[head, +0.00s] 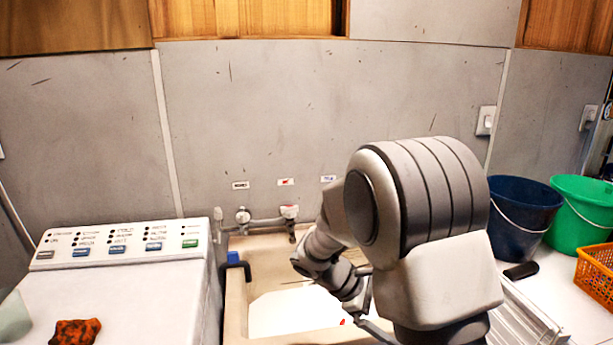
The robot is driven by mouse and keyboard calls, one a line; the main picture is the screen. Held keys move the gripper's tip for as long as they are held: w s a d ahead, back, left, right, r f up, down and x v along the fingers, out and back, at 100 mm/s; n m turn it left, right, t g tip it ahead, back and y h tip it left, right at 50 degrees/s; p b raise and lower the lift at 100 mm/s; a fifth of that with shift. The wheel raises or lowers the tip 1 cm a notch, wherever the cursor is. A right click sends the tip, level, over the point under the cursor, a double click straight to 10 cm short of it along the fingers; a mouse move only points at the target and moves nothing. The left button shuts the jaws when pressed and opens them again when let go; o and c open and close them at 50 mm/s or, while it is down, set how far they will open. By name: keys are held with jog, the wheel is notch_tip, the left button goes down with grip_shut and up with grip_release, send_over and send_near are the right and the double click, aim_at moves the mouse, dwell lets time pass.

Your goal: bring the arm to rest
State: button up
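My arm stands in the right middle of the head view, bent, and reaches forward and down over a beige sink (236,305). Its wrist is above the right part of the sink. My gripper (372,318) is low in the picture, mostly hidden behind my own arm links. I cannot tell whether its fingers are open or shut, or whether they hold anything. A small red spot shows near it, too small to make out.
A white washing machine (120,285) stands left, with an orange-black cloth (75,332) on top. Taps (243,216) are on the wall behind the sink. On the right are a dark blue bucket (520,212), a green bucket (578,215), an orange basket (597,262) and a black object (521,271).

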jog(key=s+a+m+t+y+b, duration=0.1)
jog(key=s+m+t+y+b, duration=0.2)
jog(key=s+m+y+b, duration=0.5)
jog(key=s+a+m+t+y+b, duration=0.15)
jog(key=s+m+b, duration=0.35)
jog(key=s, duration=0.7)
notch_tip(320, 180, up, 13)
jog(key=t+p, duration=0.1)
jog(key=p, duration=1.1)
jog(key=shift+s+a+r, duration=0.15)
jog(key=shift+s+a, duration=0.15)
jog(key=shift+s, duration=0.05)
